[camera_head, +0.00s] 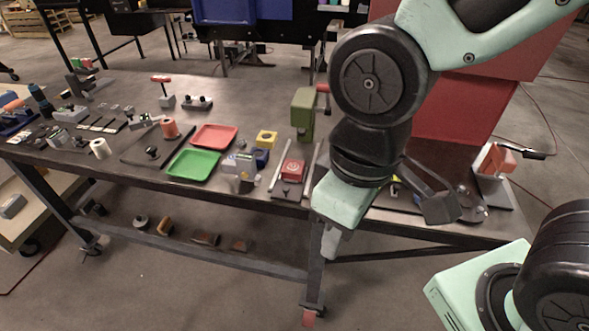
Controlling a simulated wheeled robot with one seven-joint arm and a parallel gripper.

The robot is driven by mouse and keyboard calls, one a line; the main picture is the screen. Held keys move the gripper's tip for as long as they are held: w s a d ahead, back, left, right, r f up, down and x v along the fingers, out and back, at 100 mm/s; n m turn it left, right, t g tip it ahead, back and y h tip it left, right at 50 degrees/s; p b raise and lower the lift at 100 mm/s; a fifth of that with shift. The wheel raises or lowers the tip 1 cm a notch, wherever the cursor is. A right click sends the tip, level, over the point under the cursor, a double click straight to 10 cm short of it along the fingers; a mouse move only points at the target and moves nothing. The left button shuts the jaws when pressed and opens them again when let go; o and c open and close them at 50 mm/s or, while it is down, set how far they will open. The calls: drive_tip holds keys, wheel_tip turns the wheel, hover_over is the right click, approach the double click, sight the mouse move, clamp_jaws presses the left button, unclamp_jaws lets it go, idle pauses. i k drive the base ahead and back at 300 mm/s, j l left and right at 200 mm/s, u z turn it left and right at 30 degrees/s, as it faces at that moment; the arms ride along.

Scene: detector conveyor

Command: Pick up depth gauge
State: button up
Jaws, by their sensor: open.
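I cannot tell for certain which item is the depth gauge. Small metal tools (100,122) lie flat at the left of the dark workbench (246,92), too small to identify. My gripper (332,241) hangs below my wrist, in front of the bench's front edge in this view. It is open, with no object seen in it. My arm and wrist hide part of the bench's right side.
A red tray (214,136) and a green tray (193,165) lie mid-bench. A green block-like fixture (303,114) stands near the back. A red box (288,172) lies near the front edge. A large red cabinet (461,112) stands behind my arm. Bare surface shows at back centre.

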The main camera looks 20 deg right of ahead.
sight(245, 162)
drive_tip(key=i+j+u, duration=0.35)
drive_tip(key=j, duration=0.3)
drive_tip(key=i+j+u, duration=0.3)
drive_tip(key=i+j, duration=0.2)
drive_tip(key=j, duration=0.05)
